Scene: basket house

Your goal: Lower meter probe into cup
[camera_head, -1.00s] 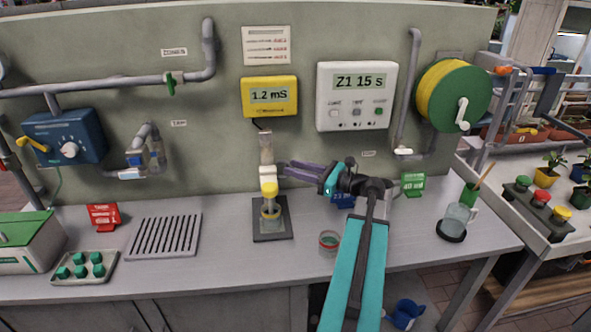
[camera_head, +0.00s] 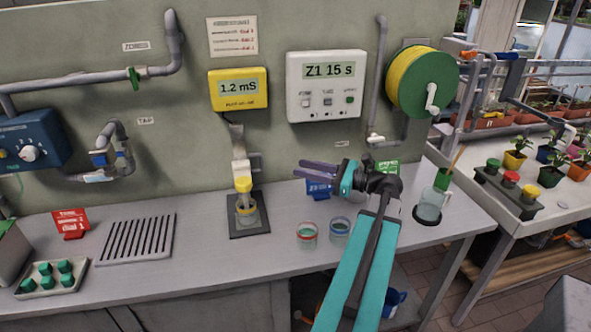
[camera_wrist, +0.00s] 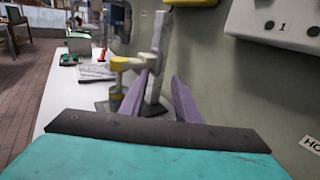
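The meter probe has a yellow head (camera_head: 243,184) on a pale slider (camera_head: 240,168) at an upright post, below the yellow meter reading 1.2 mS (camera_head: 238,88). A clear cup (camera_head: 246,215) with yellowish contents stands directly under the probe on a dark base plate (camera_head: 249,231). The probe's lower end reaches down to the cup; its exact depth is unclear. My gripper (camera_head: 302,170) is right of the probe, apart from it, and empty. In the wrist view its purple fingers (camera_wrist: 166,82) are spread, with the probe head (camera_wrist: 125,63) and cup (camera_wrist: 117,96) beyond them, toward the left.
Two more clear cups, one red-marked (camera_head: 307,236) and one blue-marked (camera_head: 340,229), stand near my arm. A jug (camera_head: 430,204) stands right. A slotted rack (camera_head: 136,238) lies left. Bench space around the base plate is clear.

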